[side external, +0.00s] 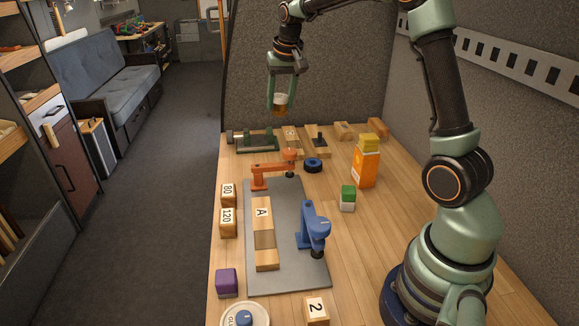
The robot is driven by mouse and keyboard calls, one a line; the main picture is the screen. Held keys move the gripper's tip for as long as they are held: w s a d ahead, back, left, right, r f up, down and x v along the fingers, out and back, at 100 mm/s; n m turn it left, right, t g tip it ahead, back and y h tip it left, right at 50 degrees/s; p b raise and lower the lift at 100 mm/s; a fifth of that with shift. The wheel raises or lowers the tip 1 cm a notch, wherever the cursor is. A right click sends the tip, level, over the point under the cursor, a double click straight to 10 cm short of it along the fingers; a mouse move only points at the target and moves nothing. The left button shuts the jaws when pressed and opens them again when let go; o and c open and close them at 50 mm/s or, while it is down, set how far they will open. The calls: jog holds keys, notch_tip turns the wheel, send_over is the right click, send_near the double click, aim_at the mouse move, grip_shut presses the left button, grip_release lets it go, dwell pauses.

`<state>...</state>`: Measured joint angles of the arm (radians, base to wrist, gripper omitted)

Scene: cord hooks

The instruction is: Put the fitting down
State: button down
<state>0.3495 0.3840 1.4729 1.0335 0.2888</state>
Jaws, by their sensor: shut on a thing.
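My gripper (281,97) is high above the far end of the wooden workbench (385,225), pointing down. It is shut on a small fitting (281,104), white above and amber-brown below. The fitting hangs in the air, apart from the bench and everything on it. The fingers cover part of its sides, so its full shape cannot be told.
A grey mat (288,265) carries an orange clamp (270,170), a blue clamp (313,228) and a wooden piece marked A (263,212).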

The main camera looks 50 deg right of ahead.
jog(key=s+a+n+y, duration=0.1)
jog(key=s+a+n, duration=0.25)
jog(key=a, duration=0.65)
jog(key=s+a+f+n, duration=0.15)
jog(key=a+n, duration=0.25)
jog(key=a, duration=0.6)
jog(key=s+a+n+y, duration=0.1)
jog(key=s+a+n, duration=0.25)
jog(key=a, duration=0.65)
jog(key=s+x, duration=0.1)
jog(key=x, duration=0.5)
jog(key=s+d+x, duration=0.1)
jog(key=x, duration=0.5)
jog(key=s+f+x, duration=0.1)
jog(key=s+x, duration=0.1)
jog(key=x, duration=0.5)
jog(key=shift+s+d+f, duration=0.1)
jog(key=shift+d, duration=0.15)
jog(key=shift+f, duration=0.1)
jog(key=shift+c, duration=1.6)
grip_release()
